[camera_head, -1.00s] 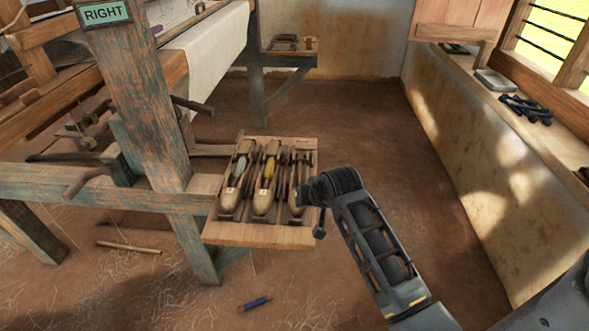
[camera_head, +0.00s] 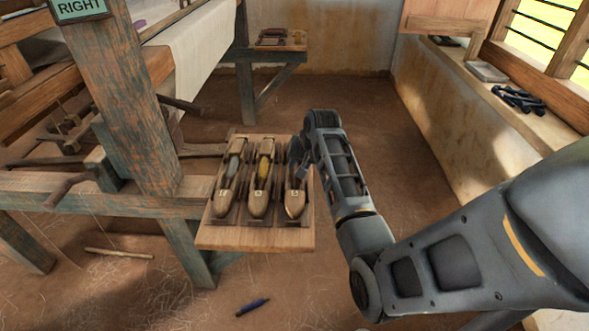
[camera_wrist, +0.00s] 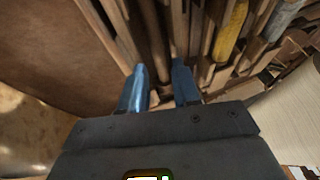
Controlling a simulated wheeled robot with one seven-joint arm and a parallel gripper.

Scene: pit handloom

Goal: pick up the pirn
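A wooden tray (camera_head: 255,237) holds three shuttles side by side. The left shuttle (camera_head: 220,203) carries a pale grey pirn (camera_head: 230,172), which also shows in the wrist view (camera_wrist: 288,14). The middle shuttle (camera_head: 257,206) carries a yellow pirn (camera_head: 263,172), which the wrist view shows too (camera_wrist: 231,30). I see no pirn in the right shuttle (camera_head: 295,203); my gripper partly hides it.
The loom's post (camera_head: 125,110) and beam (camera_head: 100,200) stand left of the tray. A stick (camera_head: 119,254) lies on the floor. A ledge with dark tools (camera_head: 519,99) runs along the right wall. The floor between tray and wall is clear.

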